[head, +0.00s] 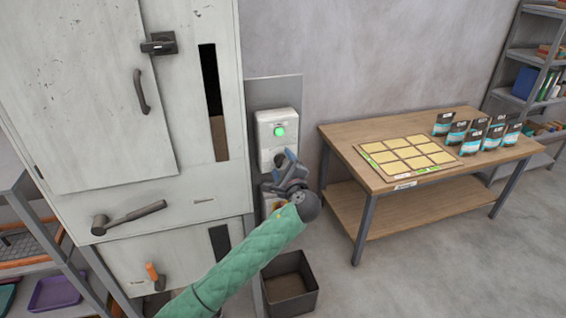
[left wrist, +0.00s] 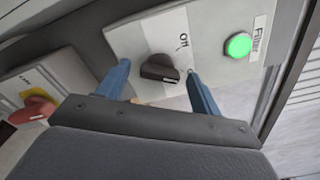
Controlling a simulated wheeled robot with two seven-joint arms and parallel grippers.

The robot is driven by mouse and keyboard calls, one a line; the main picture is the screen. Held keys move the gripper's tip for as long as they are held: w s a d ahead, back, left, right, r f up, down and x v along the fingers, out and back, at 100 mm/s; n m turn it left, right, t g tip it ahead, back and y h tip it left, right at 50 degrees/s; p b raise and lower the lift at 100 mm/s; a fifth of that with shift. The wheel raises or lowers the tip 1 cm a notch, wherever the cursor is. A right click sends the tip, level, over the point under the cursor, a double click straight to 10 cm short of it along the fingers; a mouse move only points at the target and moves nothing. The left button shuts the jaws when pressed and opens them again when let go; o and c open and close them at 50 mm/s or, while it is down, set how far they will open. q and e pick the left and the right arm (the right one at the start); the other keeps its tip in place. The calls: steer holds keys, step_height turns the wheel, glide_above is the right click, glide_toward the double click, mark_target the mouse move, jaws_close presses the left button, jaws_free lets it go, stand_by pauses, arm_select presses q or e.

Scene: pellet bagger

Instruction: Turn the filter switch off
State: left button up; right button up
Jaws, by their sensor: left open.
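The filter switch is a black rotary knob (left wrist: 158,69) on a light grey box (head: 277,125). In the left wrist view a short word beside the knob looks like "Off", and a "Filter" label sits by a lit green lamp (left wrist: 238,45); the lamp also glows in the head view (head: 279,131). My left gripper (left wrist: 157,70) is open, its blue fingers on either side of the knob. I cannot tell whether they touch it. In the head view my left gripper (head: 288,164) partly hides the knob. My right gripper is in neither view.
A second box with a red knob (left wrist: 35,110) on yellow sits beside the filter box. The tall grey cabinet (head: 120,95) stands left, with a protruding handle (head: 128,217). A dark open bin (head: 289,285) is below. A wooden table (head: 450,195) stands right; floor ahead is clear.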

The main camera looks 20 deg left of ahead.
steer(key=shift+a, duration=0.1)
arm_select(q)
steer(key=c, duration=1)
steer(key=n+b, duration=0.1)
steer(key=b, duration=0.1)
steer(key=n+b, duration=0.1)
steer(key=b, duration=0.1)
steer(key=shift+f, duration=0.3)
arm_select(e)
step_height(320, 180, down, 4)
arm_select(q)
steer(key=n+b, duration=0.5)
steer(key=b, duration=0.1)
steer(key=shift+b, duration=0.3)
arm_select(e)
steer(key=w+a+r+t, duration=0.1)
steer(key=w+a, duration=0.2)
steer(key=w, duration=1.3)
arm_select(q)
steer(key=shift+n+b, duration=0.8)
steer(key=shift+r+n+b, duration=0.15)
steer(key=shift+n+b, duration=1.6)
steer(key=shift+n, duration=0.05)
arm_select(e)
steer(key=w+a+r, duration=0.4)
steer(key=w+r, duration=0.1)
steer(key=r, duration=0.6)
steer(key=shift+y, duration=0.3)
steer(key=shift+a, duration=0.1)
